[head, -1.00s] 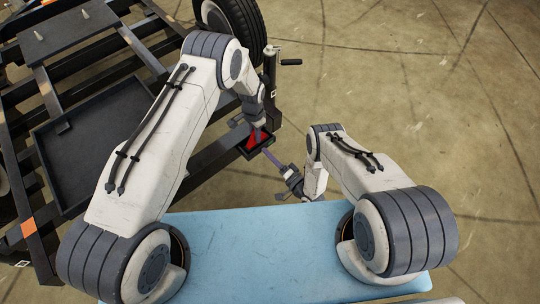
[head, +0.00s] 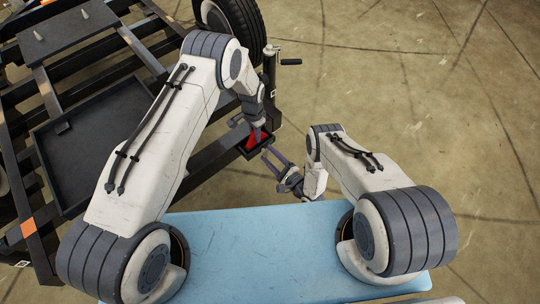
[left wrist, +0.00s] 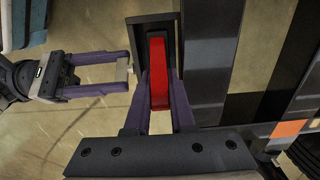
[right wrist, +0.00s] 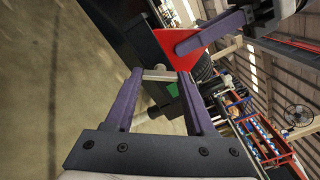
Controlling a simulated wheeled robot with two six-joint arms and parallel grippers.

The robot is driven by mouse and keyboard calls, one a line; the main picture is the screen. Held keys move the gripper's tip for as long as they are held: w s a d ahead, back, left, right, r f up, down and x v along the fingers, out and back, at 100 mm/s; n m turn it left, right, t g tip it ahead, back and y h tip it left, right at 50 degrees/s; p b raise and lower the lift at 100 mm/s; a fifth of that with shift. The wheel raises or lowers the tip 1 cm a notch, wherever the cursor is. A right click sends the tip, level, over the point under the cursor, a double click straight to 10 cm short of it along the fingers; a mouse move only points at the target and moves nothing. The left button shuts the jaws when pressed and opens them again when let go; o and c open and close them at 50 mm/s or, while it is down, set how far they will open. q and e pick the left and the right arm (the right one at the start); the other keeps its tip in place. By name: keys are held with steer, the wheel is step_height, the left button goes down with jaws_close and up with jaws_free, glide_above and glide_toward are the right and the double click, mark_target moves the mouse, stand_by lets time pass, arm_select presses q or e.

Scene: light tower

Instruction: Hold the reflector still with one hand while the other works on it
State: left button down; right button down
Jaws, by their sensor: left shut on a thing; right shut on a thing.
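The red triangular reflector (head: 258,140) sits at a black housing (head: 246,150) on the trailer's corner. In the left wrist view the reflector (left wrist: 159,75) lies between the purple fingers of my left gripper (left wrist: 158,88), which is shut on it. In the right wrist view one left finger crosses the red face (right wrist: 190,62). My right gripper (head: 273,158) is beside the housing. Its fingers are shut on a small pale piece (right wrist: 160,75), close against the housing's side; whether they touch is unclear. That pale piece (left wrist: 122,70) also shows in the left wrist view.
The black trailer frame (head: 105,70) with a flat tray fills the left. A wheel (head: 245,20) and a crank handle (head: 290,62) stand beyond the housing. A light blue surface (head: 260,250) lies in front. The floor at right is clear.

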steer(key=m, duration=0.9)
steer(key=shift+s+f, duration=0.1)
steer(key=shift+s, duration=0.05)
steer(key=shift+m, duration=0.4)
steer(key=shift+c, duration=1.2)
jaws_free()
steer(key=v, duration=1.2)
